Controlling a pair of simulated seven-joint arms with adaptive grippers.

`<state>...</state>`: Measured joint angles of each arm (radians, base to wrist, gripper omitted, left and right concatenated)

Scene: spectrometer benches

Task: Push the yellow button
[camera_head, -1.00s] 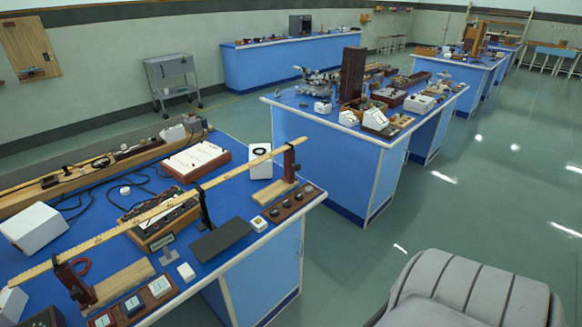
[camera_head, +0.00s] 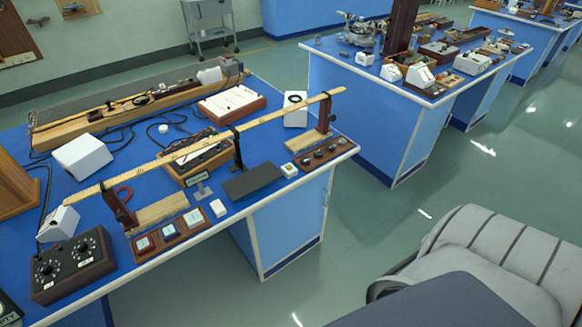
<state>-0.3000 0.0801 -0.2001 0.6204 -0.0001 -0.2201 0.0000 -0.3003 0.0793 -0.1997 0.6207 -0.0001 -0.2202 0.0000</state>
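A wooden switch panel (camera_head: 157,248) lies near the front edge of the blue bench. A small white box (camera_head: 290,170) with a pale top sits farther right, beside a brown strip with several dark knobs (camera_head: 319,155). I cannot tell for certain which button is yellow. Neither of my grippers is in view.
A long wooden ruler (camera_head: 215,143) on stands spans the blue bench (camera_head: 245,203) above the switch panel. A black box with dials (camera_head: 72,265) stands at the left. A second blue bench (camera_head: 375,115) stands behind, with open floor between.

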